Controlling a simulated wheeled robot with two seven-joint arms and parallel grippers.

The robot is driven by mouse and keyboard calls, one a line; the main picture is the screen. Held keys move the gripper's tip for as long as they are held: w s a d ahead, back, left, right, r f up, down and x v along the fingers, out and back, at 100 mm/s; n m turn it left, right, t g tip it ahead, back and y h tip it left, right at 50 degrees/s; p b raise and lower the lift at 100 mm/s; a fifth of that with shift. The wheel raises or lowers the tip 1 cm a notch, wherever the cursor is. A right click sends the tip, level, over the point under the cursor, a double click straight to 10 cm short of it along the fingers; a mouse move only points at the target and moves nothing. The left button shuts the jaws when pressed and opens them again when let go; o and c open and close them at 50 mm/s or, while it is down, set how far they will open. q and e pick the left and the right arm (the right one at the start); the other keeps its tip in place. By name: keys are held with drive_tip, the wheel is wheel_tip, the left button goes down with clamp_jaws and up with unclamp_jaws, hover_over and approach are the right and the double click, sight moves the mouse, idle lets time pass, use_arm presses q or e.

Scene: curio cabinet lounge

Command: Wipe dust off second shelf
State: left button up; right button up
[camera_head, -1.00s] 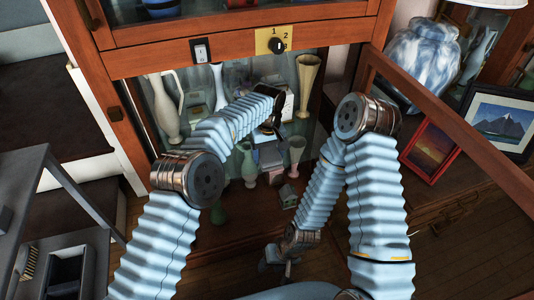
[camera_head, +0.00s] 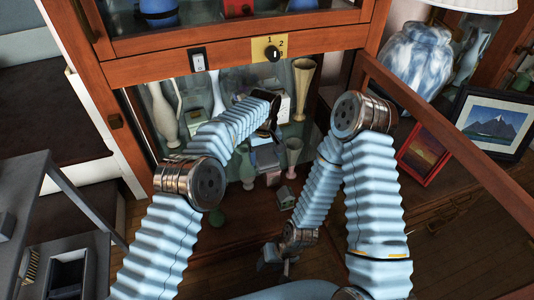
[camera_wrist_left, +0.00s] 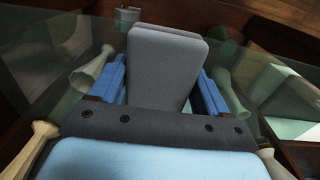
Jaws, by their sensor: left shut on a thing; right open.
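My left gripper (camera_head: 266,132) reaches into the open cabinet, among the vases on the glass shelf (camera_wrist_left: 45,75). In the left wrist view its blue fingers (camera_wrist_left: 165,85) are shut on a grey flat block with rounded corners (camera_wrist_left: 165,65), which looks like a wiping pad. I cannot tell whether the pad touches the glass. No dust can be made out. My right gripper (camera_head: 277,261) is open and empty, low in front of the cabinet.
A cream vase (camera_head: 163,115) stands left of my left gripper and a beige trumpet vase (camera_head: 303,80) right of it. Smaller vases (camera_head: 293,150) and a little house (camera_head: 286,196) are lower. The open glass door (camera_head: 455,135) stands at the right, near picture frames (camera_head: 494,120).

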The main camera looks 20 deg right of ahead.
use_arm(q)
drive_tip(key=shift+w+a+f, duration=0.15)
drive_tip(key=shift+w+f, duration=0.15)
drive_tip(key=shift+r, duration=3.1)
drive_tip(key=shift+r, duration=1.5)
